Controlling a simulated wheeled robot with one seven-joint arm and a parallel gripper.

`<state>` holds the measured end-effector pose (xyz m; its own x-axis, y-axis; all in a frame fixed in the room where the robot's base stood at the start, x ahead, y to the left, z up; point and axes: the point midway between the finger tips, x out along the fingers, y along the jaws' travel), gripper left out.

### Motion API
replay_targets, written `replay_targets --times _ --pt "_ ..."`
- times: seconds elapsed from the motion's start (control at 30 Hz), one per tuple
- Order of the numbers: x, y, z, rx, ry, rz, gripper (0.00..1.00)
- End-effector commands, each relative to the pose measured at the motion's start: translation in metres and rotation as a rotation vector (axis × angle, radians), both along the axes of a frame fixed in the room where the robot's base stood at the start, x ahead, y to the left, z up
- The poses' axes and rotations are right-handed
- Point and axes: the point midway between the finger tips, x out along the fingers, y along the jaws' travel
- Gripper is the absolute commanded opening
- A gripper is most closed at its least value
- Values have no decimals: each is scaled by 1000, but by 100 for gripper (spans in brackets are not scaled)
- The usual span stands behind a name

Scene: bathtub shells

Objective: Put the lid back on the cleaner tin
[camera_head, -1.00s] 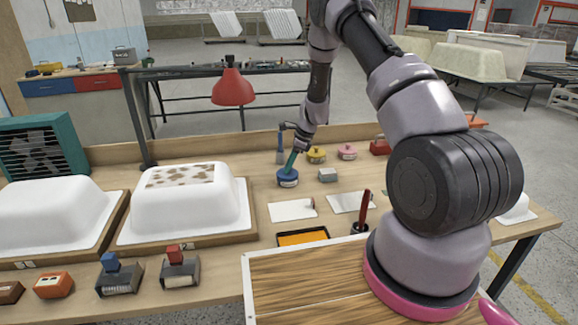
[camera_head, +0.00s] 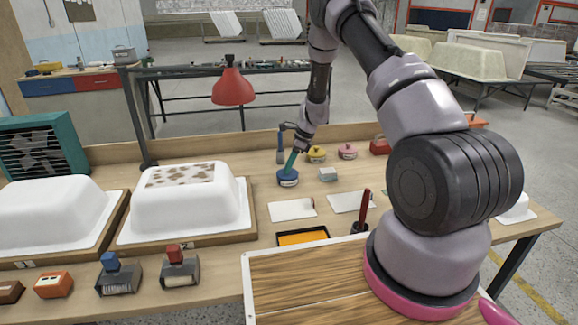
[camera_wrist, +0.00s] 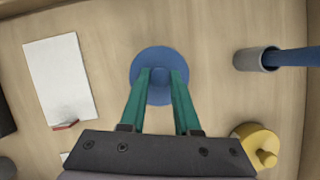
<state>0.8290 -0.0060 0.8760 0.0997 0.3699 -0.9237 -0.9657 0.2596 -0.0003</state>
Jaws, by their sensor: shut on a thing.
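The blue cleaner tin (camera_head: 289,183) with a pale label stands upright on the bench. Its round blue lid (camera_wrist: 160,56) lies at the top of the tin. My gripper (camera_head: 291,168) points down from above, its teal fingers shut on the lid's knob. In the wrist view my gripper (camera_wrist: 160,76) has one finger on each side of the knob, over the middle of the lid. The lid hides the tin in that view. I cannot tell whether a thin gap lies between lid and tin.
A yellow tin (camera_head: 317,155) and a pink tin (camera_head: 347,152) stand behind to the right. A grey holder (camera_wrist: 256,60) with a blue-handled tool is close by. A small grey block (camera_head: 328,175) sits right of the blue tin. White sheets (camera_head: 292,209) lie in front.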

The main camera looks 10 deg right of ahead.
Motion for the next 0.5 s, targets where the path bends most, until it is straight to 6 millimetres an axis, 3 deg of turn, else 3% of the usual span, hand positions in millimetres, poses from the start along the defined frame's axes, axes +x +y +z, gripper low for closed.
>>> replay_targets --times 0.47,0.5 --pt "0 0 -1 0 0 0 0" --pt "0 0 -1 0 0 0 46"
